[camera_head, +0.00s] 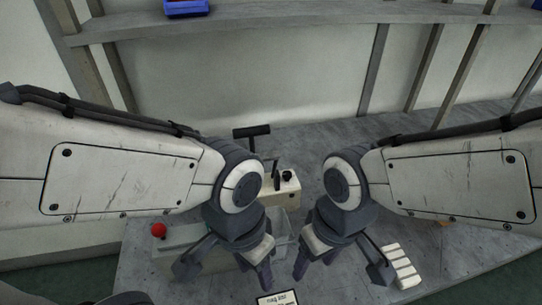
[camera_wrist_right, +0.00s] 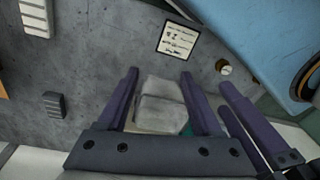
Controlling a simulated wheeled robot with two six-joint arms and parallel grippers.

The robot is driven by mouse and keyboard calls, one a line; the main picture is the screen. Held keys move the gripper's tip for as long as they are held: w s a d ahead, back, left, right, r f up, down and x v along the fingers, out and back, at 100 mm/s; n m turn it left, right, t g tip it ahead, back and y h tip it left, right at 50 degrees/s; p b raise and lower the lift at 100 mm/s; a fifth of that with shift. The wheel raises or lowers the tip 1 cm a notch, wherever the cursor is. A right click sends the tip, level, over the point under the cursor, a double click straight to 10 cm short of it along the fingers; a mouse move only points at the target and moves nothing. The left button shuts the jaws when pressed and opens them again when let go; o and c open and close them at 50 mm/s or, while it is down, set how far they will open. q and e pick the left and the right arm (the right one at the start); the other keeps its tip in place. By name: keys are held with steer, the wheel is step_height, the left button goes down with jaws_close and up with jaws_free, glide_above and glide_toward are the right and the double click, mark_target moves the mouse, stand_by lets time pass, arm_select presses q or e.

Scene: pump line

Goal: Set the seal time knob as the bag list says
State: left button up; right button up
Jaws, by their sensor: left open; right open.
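The cream sealer-like machine (camera_head: 284,192) stands mid-table in the head view, with a small black knob (camera_head: 288,175) on top and a black T-shaped lever (camera_head: 252,132) behind. The knob's setting is too small to read. A printed card (camera_head: 276,298) lies at the bottom edge; it also shows in the right wrist view (camera_wrist_right: 178,40), its text unreadable. My left gripper (camera_head: 256,268) and right gripper (camera_head: 315,262) are open, side by side in front of the machine. In the right wrist view, a pale grey blocky thing (camera_wrist_right: 160,103) shows beyond my right gripper (camera_wrist_right: 158,80); I cannot tell contact.
A grey box with a red button (camera_head: 158,230) stands left. A white ridged block (camera_head: 402,268) lies right. A small round pale piece (camera_wrist_right: 224,67) is near the card in the wrist view. A blue bin (camera_head: 187,7) is on the shelf.

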steer(key=w+d+r+m+t+p, duration=0.1)
steer(key=w+d+r+m+p, duration=0.1)
steer(key=w+d+r+p, duration=0.35)
steer(key=w+d+r+m+t+p, duration=0.15)
steer(key=w+r+p, duration=0.25)
steer(key=r+p, duration=0.4)
steer(key=n+g+h+p, duration=0.1)
steer(key=n+g+p, duration=0.3)
steer(key=n, duration=2.4)
glide_above(287, 173)
steer(key=p, duration=0.1)
step_height(287, 173, down, 10)
steer(key=t, duration=0.1)
step_height(287, 173, down, 9)
steer(key=p, duration=0.4)
steer(key=shift+f, duration=0.5)
